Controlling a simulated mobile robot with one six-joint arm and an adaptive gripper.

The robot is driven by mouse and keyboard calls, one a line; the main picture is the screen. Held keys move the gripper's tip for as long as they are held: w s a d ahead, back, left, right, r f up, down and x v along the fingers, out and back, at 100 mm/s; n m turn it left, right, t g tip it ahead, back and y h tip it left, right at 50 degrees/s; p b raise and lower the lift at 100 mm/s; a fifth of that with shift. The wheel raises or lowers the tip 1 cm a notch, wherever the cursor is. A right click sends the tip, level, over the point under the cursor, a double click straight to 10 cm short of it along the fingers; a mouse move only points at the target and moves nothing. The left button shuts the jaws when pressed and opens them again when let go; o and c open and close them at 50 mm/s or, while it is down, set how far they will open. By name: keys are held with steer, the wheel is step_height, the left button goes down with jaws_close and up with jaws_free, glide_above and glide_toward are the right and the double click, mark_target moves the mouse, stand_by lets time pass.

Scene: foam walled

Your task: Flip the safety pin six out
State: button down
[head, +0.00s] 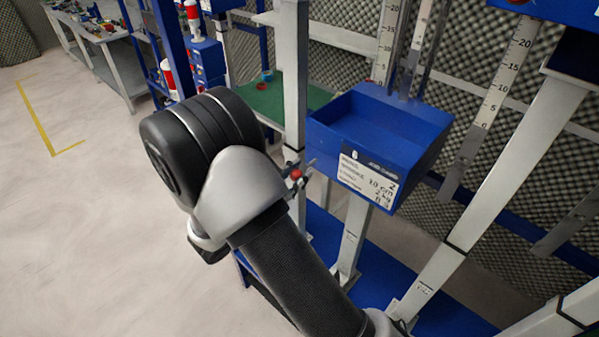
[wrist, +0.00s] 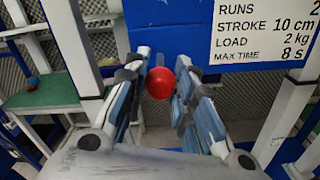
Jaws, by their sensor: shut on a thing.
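The safety pin shows as a round red knob (wrist: 160,83) between my fingertips in the wrist view. In the head view the red knob (head: 296,174) sits beside the white post, at the lower left of a blue box. My gripper (wrist: 161,76) is shut on the knob, one finger on each side. In the head view my gripper (head: 299,171) is mostly hidden behind my wrist, with only the fingertips showing.
The blue box (head: 390,125) carries a white label (head: 367,181) reading stroke 10 cm and load 2 kg. White posts (head: 293,80) and slanted beams stand close around. A green table (head: 275,100) lies behind. Open floor (head: 80,210) is at the left.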

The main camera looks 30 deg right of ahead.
steer(key=c, duration=1.3)
jaws_free()
steer(key=shift+a, duration=0.1)
steer(key=v, duration=1.2)
steer(key=shift+s, duration=0.1)
